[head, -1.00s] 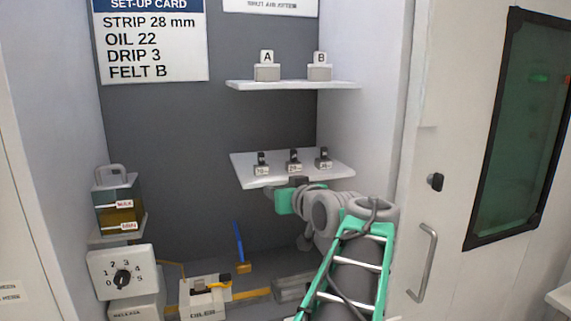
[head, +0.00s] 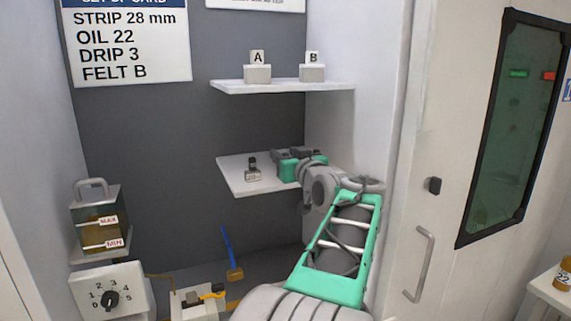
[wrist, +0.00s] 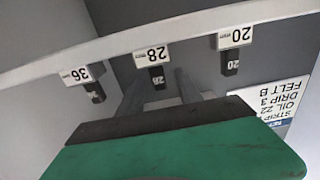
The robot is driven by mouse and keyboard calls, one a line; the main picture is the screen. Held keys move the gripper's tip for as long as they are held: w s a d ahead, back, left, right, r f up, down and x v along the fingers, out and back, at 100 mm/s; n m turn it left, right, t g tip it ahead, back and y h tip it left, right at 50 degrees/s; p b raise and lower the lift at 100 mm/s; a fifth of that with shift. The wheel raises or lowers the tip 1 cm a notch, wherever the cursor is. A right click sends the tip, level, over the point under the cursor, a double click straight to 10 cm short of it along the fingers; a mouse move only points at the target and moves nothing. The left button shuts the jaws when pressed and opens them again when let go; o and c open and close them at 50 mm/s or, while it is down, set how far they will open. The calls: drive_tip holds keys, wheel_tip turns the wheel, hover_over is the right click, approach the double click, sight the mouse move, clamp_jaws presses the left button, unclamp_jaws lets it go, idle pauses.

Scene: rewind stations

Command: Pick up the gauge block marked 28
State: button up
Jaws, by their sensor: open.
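The gauge block marked 28 (wrist: 153,55) stands on the lower shelf (head: 238,182), upside down in the wrist view. It has a white numbered base and a dark upright grip. My gripper (wrist: 160,88) is open, with one grey finger on each side of that grip in the picture; I cannot tell whether they touch it. In the head view my gripper (head: 298,155) is over the shelf and hides this block. The block marked 20 (wrist: 235,38) also shows in the head view (head: 253,174), left of my gripper. The block marked 36 (wrist: 74,75) is on the other side.
An upper shelf (head: 285,88) holds blocks A (head: 257,73) and B (head: 312,73). A set-up card (head: 130,48) on the back wall reads STRIP 28 mm. The side wall (head: 365,100) is close on the right. An oil tank (head: 98,215) and dial (head: 108,292) stand at left.

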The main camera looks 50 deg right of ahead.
clamp_jaws()
idle(0.4)
